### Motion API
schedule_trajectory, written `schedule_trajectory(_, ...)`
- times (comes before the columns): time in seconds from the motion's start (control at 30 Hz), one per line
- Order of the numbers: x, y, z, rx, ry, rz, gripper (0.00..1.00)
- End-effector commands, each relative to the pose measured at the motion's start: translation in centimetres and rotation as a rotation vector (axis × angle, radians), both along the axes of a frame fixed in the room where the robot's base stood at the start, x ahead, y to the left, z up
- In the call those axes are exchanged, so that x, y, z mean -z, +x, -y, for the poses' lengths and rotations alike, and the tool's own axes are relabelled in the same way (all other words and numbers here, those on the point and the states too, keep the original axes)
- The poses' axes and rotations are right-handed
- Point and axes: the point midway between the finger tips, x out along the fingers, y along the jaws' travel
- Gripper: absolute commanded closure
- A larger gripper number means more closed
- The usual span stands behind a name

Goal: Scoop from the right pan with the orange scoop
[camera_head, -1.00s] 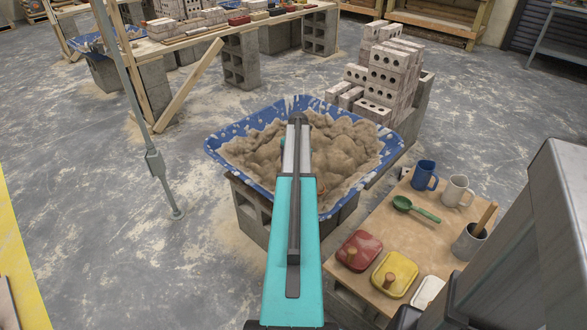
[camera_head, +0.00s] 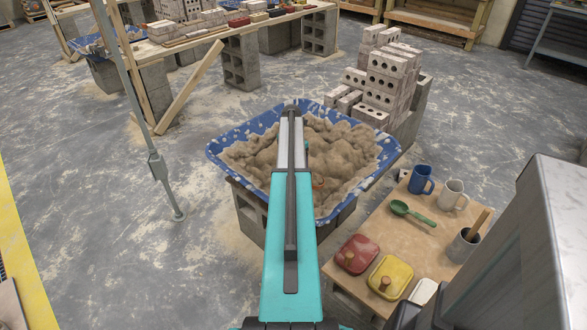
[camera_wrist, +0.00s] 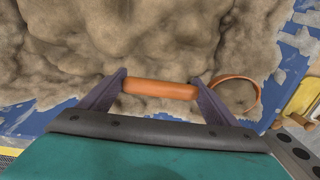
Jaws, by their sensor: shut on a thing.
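The right pan is a blue tub (camera_head: 376,170) splashed with grey, heaped with lumpy brown mortar (camera_head: 345,150). Its blue wall also shows in the wrist view (camera_wrist: 292,72). In the wrist view my gripper (camera_wrist: 158,84) is shut on the orange handle of the orange scoop (camera_wrist: 145,88), with a dark finger at each end. The scoop's round rim (camera_wrist: 258,92) shows to the right, against the mortar; whether it touches is unclear.
Bricks (camera_head: 387,80) are stacked behind the pan. A metal pole (camera_head: 155,165) stands left. Another blue tub (camera_head: 88,45) is far left.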

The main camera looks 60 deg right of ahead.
Motion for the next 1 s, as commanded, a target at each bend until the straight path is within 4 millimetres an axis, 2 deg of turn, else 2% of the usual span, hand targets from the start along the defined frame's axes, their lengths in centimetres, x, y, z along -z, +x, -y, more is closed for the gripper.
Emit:
schedule_trajectory(0.03,-0.7,0.1,0.0,0.000,0.000,-0.003,0.48)
schedule_trajectory(0.6,-4.4,0.5,0.1,-0.001,0.006,-0.026,0.48)
schedule_trajectory(1.0,-5.4,0.6,0.2,-0.001,0.008,-0.034,0.48)
